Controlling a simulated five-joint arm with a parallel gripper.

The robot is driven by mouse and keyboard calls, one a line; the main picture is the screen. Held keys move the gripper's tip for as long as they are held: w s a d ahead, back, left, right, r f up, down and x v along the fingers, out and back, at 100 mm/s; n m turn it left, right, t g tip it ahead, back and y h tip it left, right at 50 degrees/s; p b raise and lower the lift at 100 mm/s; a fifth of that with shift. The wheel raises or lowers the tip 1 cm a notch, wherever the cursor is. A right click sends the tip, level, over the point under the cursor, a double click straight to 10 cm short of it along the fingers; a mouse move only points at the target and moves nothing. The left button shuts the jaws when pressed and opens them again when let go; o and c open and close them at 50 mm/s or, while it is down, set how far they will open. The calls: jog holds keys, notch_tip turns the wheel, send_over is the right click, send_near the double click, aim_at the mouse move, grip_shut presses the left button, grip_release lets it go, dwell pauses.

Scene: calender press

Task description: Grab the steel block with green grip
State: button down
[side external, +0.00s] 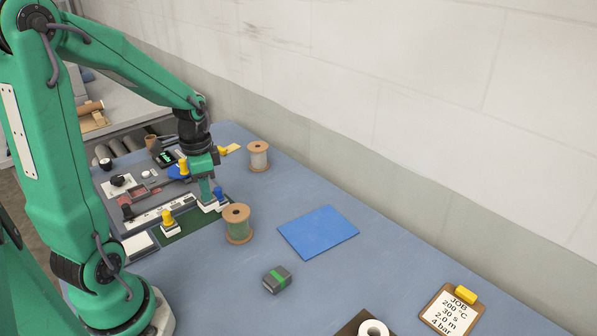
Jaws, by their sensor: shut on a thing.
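The steel block with the green grip (277,280) is a dark grey block with a green band across its top. It lies on the blue-grey table, right of the spool and in front of the blue mat. My gripper (210,198) is well to the left of and behind it, pointing down over the row of pieces. It is shut at a white piece with a blue knob (219,193), which it seems to hold. The fingers partly hide this piece, and I cannot tell whether it is lifted.
A thread spool (238,224) stands between my gripper and the steel block. Another spool (259,156) stands behind. A yellow-knobbed piece (168,219) is left of the gripper. A blue mat (318,232), a clipboard (452,310) and a white roll (373,331) lie to the right.

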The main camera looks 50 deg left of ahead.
jog(key=shift+w+d+r, duration=0.1)
jog(key=shift+d+r, duration=0.35)
jog(key=shift+d, duration=0.25)
jog(key=shift+w+d+r, duration=0.15)
jog(key=shift+d+r, duration=0.25)
jog(key=shift+d, duration=0.3)
jog(key=shift+w+d+r, duration=0.1)
jog(key=shift+d+r, duration=0.35)
jog(key=shift+d, duration=0.25)
